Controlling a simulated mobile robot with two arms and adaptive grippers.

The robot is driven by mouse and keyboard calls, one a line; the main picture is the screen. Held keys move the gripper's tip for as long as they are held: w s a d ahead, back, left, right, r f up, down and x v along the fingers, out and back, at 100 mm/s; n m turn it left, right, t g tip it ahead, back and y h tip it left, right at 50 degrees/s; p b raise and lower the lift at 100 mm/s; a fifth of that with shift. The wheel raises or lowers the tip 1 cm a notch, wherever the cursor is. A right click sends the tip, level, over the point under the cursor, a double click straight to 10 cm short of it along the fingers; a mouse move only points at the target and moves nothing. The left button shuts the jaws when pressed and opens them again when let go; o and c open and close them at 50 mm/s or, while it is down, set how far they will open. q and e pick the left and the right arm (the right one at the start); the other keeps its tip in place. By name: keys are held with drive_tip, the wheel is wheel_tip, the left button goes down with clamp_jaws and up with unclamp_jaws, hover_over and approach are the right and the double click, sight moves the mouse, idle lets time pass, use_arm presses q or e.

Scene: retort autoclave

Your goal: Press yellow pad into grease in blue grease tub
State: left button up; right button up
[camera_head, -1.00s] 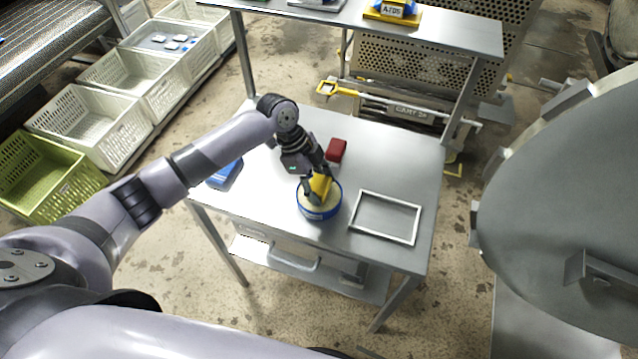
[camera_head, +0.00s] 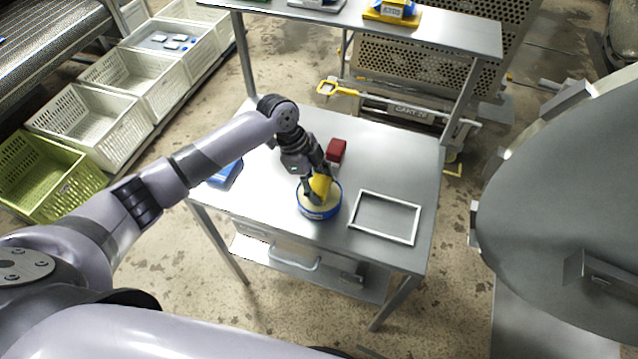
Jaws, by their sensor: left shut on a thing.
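The blue grease tub (camera_head: 319,213) stands on the grey metal table (camera_head: 395,165), with pale grease (camera_head: 332,203) inside its rim. My left gripper (camera_head: 313,190) reaches down over the tub, shut on the yellow pad (camera_head: 321,186). The pad is tilted and its lower end is at the grease inside the tub. The fingers partly hide the pad and the grease, so I cannot tell how deep the contact is. My right gripper is not in view.
A red block (camera_head: 336,150) lies just behind the tub and a blue item (camera_head: 226,173) at the table's left edge. An empty grey frame (camera_head: 385,217) lies right of the tub. A raised shelf (camera_head: 440,32) spans the back. A large round metal door (camera_head: 570,190) stands at right.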

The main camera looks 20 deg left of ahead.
sight(319, 184)
use_arm(q)
drive_tip(key=shift+s+f, duration=0.1)
wheel_tip(319, 184, up, 7)
drive_tip(key=p, duration=0.6)
drive_tip(key=shift+p, duration=0.4)
idle(0.7)
